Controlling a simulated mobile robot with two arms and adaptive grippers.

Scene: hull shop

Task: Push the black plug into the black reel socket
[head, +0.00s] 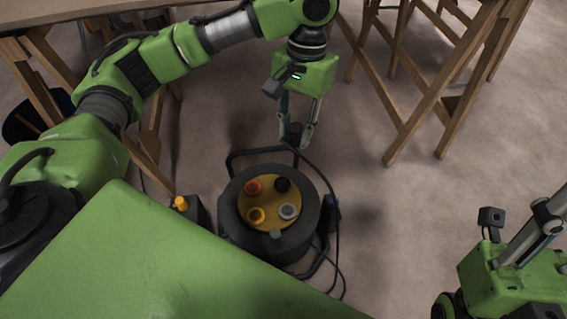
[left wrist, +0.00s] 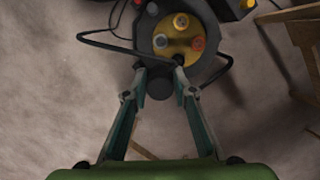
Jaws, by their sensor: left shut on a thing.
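The black reel (head: 233,235) stands on the floor in the head view, with a yellow-tan face. The black socket (head: 283,184) is at the upper right of that face, near red, yellow and grey sockets. My left gripper (head: 296,140) is shut on the black plug (head: 292,129), beyond the reel's far edge and apart from the socket. In the left wrist view the plug (left wrist: 160,87) sits between the fingertips, and the black socket (left wrist: 179,60) is close to one fingertip, partly hidden. My right gripper (head: 512,272) is at the lower right edge; its fingertips are out of frame.
A black tube handle (head: 262,150) frames the reel. A black cable (head: 337,225) runs down its right side, near a blue fitting (head: 331,213). A dark box with a yellow knob (head: 181,203) stands left.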

